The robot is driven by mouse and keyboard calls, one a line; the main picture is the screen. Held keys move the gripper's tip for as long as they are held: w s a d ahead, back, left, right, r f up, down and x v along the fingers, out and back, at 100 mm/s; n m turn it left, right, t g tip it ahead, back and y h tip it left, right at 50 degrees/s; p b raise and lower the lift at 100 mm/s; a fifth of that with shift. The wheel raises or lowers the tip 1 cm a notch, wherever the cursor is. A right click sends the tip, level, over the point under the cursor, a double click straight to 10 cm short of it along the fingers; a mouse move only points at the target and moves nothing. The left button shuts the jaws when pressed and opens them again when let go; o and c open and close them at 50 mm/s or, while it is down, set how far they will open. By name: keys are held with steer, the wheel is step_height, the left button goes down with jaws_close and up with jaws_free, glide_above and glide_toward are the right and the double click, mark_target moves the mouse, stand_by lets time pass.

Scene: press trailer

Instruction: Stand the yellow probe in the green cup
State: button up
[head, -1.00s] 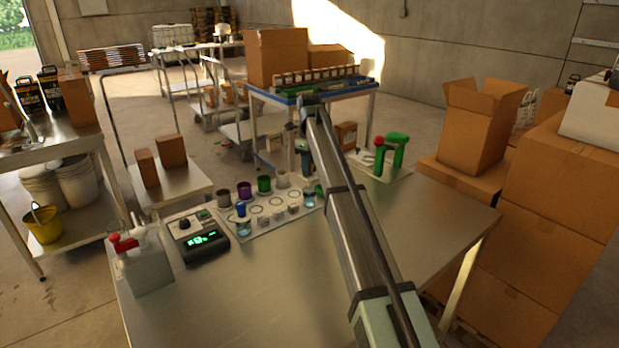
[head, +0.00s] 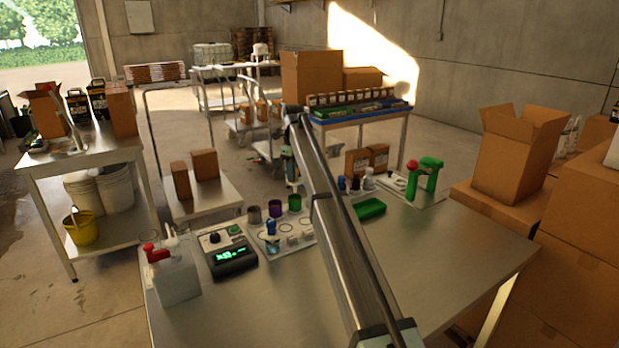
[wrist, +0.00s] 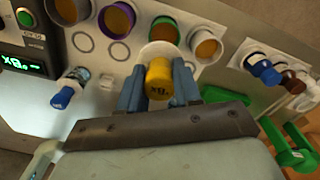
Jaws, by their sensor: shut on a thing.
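The yellow probe (wrist: 158,82) is between the blue-grey fingers of my gripper (wrist: 158,88), which is shut on it. Its yellow end faces the wrist camera, and its lower part is hidden. The green cup (wrist: 165,19) stands just beyond the probe in the wrist view, with a brownish inside. In the head view the green cup (head: 295,202) stands at the right of the visible cups. My gripper hangs about above it there, too small to read clearly. A pale round shape (wrist: 150,50) shows right behind the probe; I cannot tell whether the probe touches it.
A purple cup (wrist: 117,17) and a grey cup (wrist: 207,46) flank the green one. A green tray (head: 370,208) and a rack with capped items (wrist: 265,70) are to the right. The table front is clear.

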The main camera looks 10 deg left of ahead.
mark_target(295, 187)
steer(key=shift+w+a+r, duration=0.15)
steer(key=shift+w+a, duration=0.1)
steer(key=shift+w, duration=0.2)
steer(key=shift+m, duration=0.4)
steer(key=shift+f, duration=0.2)
steer(key=shift+f, duration=2.7)
steer(key=shift+f, duration=0.6)
steer(key=o, duration=0.8)
steer(key=shift+r, duration=0.1)
steer(key=shift+r, duration=5.4)
